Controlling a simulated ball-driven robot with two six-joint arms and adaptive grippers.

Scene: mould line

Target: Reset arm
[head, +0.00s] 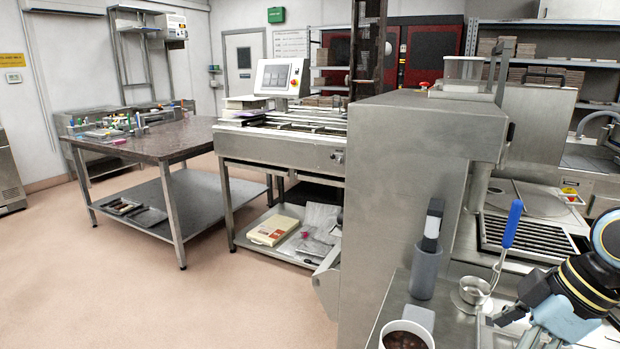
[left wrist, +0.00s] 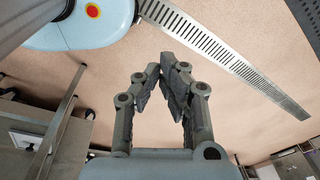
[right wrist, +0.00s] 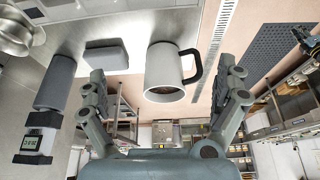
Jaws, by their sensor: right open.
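My right gripper (right wrist: 161,75) is open, its two fingers wide apart with nothing held. In the head view its arm (head: 590,270) reaches in at the lower right, over the steel counter. A white mug (right wrist: 172,70) with a black handle shows between the fingers in the right wrist view, with no visible contact. In the head view the mug (head: 381,343) holds something brown and stands left of the right arm. My left gripper (left wrist: 162,70) is out of the head view. Its fingertips are close together over open floor, with no object visible between them; whether they touch is unclear.
A grey holder with a digital probe (head: 427,268), a grey block (head: 420,317), a small metal pot (head: 475,290) and a blue-handled tool (head: 512,225) stand near the right arm. A tall steel machine (head: 400,190) rises behind. Open floor (head: 130,285) lies at left.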

